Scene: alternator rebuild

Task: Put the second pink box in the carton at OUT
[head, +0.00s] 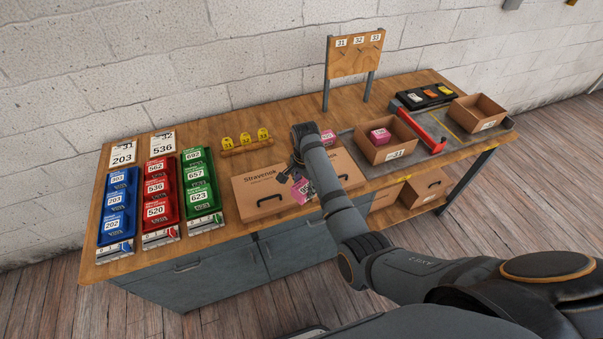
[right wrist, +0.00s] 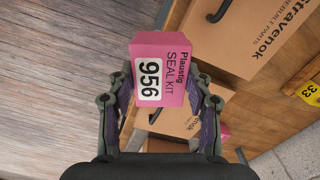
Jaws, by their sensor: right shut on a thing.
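My right gripper (head: 297,174) is shut on a pink box (head: 302,190), held over the front of the brown Stravenok cartons. In the right wrist view the fingers (right wrist: 160,98) grip the pink box (right wrist: 165,72) by its two sides; its label reads Plaustig SEAL KIT 956. One pink box (head: 380,136) sits inside an open carton (head: 388,155) labelled 31 on the right of the bench. Another pink item (head: 327,137) lies on the bench behind my right wrist, partly hidden. I cannot read an OUT mark. My left gripper is not in view.
A red-handled tool (head: 422,133) lies just right of the carton labelled 31. A second open carton (head: 478,115) and a black tray (head: 425,97) stand farther right. A peg board (head: 355,55) rises at the back. Blue, red and green bins (head: 157,190) fill the left.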

